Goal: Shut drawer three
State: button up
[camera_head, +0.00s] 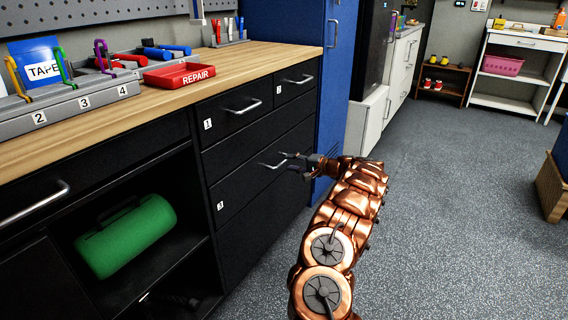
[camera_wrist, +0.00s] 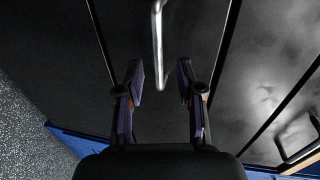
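The black cabinet has a wide drawer front marked 3 (camera_head: 238,190), below the small drawers. I cannot clearly tell how far this drawer stands out; no open interior shows. My gripper (camera_head: 291,161) is at the right end of this handle. In the wrist view, the handle (camera_wrist: 158,45) runs up and down, and its near end lies between the two spread fingertips (camera_wrist: 160,80). There is space on both sides, so my gripper is open and not clamped on it.
Drawer one (camera_head: 230,118) and a small drawer to its right look shut above. A blue locker (camera_head: 332,90) stands right beside the cabinet. At left, an open shelf holds a green case (camera_head: 130,240). The speckled floor (camera_head: 450,190) to the right is clear.

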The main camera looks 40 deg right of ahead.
jog(key=v, duration=0.6)
jog(key=shift+s, duration=0.35)
jog(key=shift+d, duration=0.1)
